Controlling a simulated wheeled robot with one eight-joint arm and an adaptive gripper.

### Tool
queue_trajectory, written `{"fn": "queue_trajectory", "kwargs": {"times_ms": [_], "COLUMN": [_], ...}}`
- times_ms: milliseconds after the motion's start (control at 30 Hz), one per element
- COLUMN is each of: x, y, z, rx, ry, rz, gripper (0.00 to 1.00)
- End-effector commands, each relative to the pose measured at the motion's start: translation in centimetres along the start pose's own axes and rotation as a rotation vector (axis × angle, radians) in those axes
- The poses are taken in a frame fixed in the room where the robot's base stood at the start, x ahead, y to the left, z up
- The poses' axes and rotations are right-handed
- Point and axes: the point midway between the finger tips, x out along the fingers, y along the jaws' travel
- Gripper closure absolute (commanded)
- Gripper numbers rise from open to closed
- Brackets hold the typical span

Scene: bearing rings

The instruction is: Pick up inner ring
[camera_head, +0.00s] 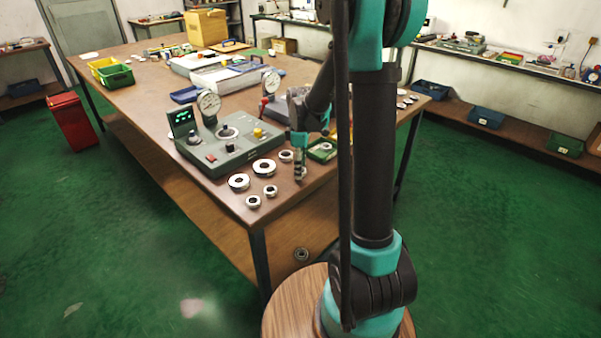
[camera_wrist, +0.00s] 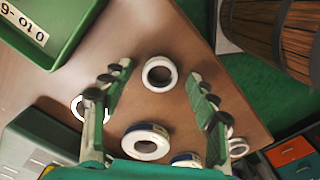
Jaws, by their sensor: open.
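Several pale metal rings lie flat on the brown table; which of them is the inner ring I cannot tell for sure. In the wrist view a small ring (camera_wrist: 147,82) lies between and beyond the fingertips of my gripper (camera_wrist: 160,72). The gripper is open, with a finger to each side of this ring and nothing held. A larger ring (camera_wrist: 127,147) lies nearer the gripper's palm. In the head view my gripper (camera_head: 299,172) points down over the table's near right corner, partly hiding a ring. Other rings (camera_head: 238,181) (camera_head: 264,160) lie to its left.
A green tray (camera_wrist: 45,57) stands at the upper left of the wrist view; the table edge runs close on the right. In the head view a grey-green gauge device (camera_head: 215,157) with dials stands left of the gripper. A small green box (camera_head: 322,151) stands just right.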

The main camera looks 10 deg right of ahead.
Motion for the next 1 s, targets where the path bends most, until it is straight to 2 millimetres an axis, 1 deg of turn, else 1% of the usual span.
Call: {"fn": "queue_trajectory", "kwargs": {"times_ms": [200,633,867,1000], "x": [0.07,0.05,0.01,-0.39], "y": [0.01,0.01,0.01,0.01], "z": [0.01,0.01,0.01,0.01], "rx": [0.000,0.000,0.000,0.000], "ry": [0.000,0.000,0.000,0.000], "rz": [0.000,0.000,0.000,0.000], "gripper": [0.41,0.94,0.95,0.95]}}
